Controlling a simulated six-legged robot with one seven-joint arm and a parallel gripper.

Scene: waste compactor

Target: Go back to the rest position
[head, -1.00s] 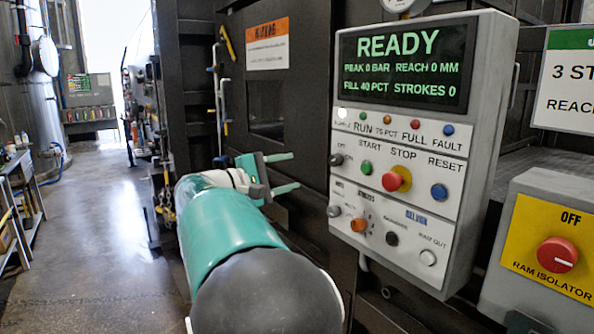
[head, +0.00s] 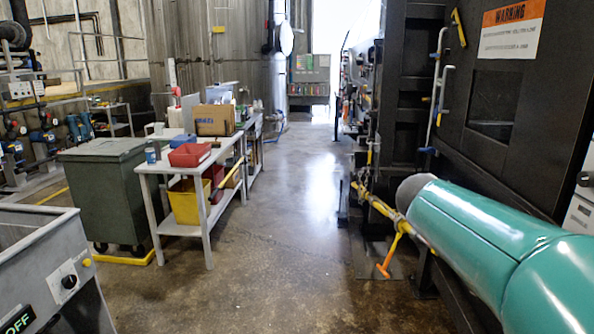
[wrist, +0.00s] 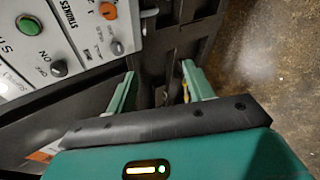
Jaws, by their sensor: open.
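My gripper (wrist: 160,92) shows in the wrist view with its two teal fingers apart and nothing between them. The control panel (wrist: 75,45) lies at the upper left of that view, turned on its side, with a green button (wrist: 30,24), an orange knob (wrist: 107,10) and dark knobs. The fingers are beside the panel and I see no contact. In the head view my teal arm crosses the lower right, and my gripper is out of sight there.
The dark compactor wall (head: 500,110) with a warning sign (head: 513,28) stands close on the right. A yellow pipe with an orange handle (head: 390,257) juts out low. A green bin (head: 105,190) and a workbench (head: 150,167) stand left. The middle floor (head: 290,215) is clear.

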